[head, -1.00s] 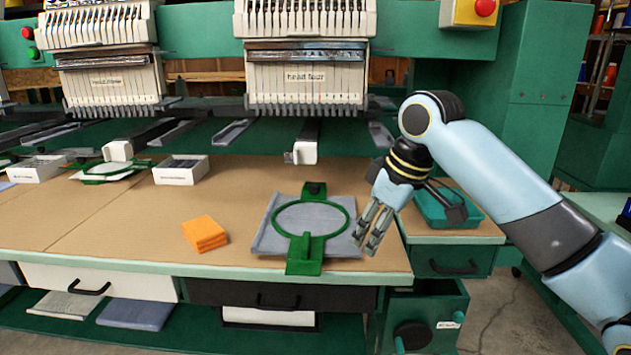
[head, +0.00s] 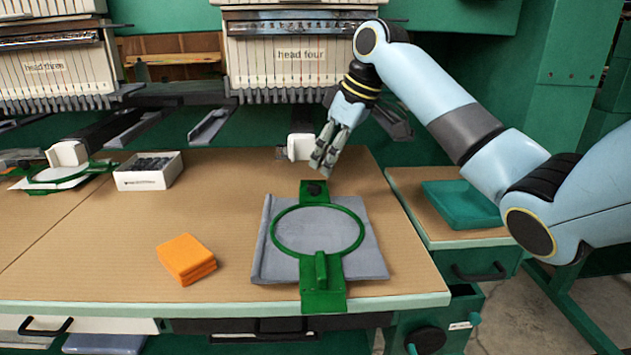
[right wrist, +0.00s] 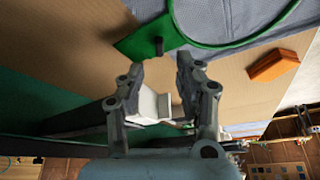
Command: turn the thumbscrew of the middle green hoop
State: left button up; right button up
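A green hoop (head: 361,236) lies on folded grey cloth (head: 372,262) near the table's front edge. A dark knob, seemingly its thumbscrew (head: 314,188), stands on the green tab at the hoop's far end. The knob (right wrist: 158,46) and tab (right wrist: 140,40) also show in the right wrist view. My right gripper (head: 322,162) is above the table, just beyond the knob and apart from it. In the right wrist view its fingers (right wrist: 160,70) are spread, with nothing between them; the knob appears just past the tips. My left gripper is out of view.
A white machine arm end (head: 301,147) is close behind my right gripper. Orange cloths (head: 187,258) lie left of the hoop. Another green hoop (head: 55,180) and a white box (head: 147,172) are farther left. A teal tray (head: 460,204) sits on the right side table.

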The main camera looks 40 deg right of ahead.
aim_at(316, 185)
jog(key=x, duration=0.4)
jog(key=shift+b+x, duration=0.45)
jog(key=shift+x, duration=0.65)
jog(key=shift+w+f, duration=0.1)
jog(key=shift+c, duration=0.7)
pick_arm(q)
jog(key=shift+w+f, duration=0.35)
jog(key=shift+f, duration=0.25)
pick_arm(e)
grip_shut()
